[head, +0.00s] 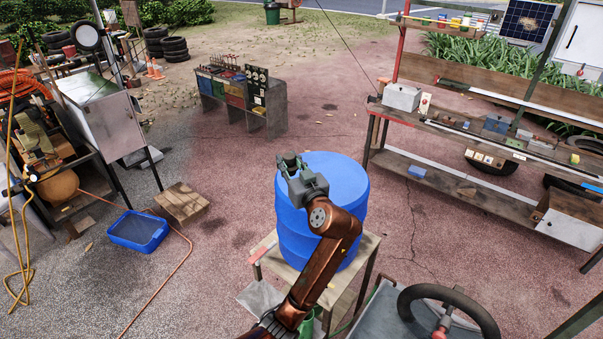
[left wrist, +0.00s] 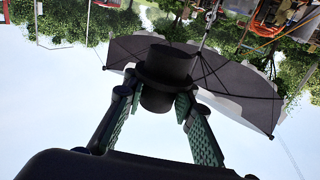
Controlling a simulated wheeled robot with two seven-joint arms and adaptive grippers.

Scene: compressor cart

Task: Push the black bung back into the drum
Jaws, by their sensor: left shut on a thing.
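The blue drum (head: 345,178) stands upright on a low wooden table (head: 367,248) in the head view. My left gripper (head: 291,164) is over the left part of the drum's top, in front of it from this camera. In the left wrist view the green-padded fingers are shut on the black bung (left wrist: 166,75), a stepped round plug with a wider flange. The drum's hole is not visible, and my arm covers part of the drum's front. My right gripper is not in view.
A blue tub (head: 138,231) and a wooden crate (head: 181,203) are on the ground at left. A workbench with shelves (head: 440,130) stands at right. A black steering wheel (head: 448,300) is at the lower right.

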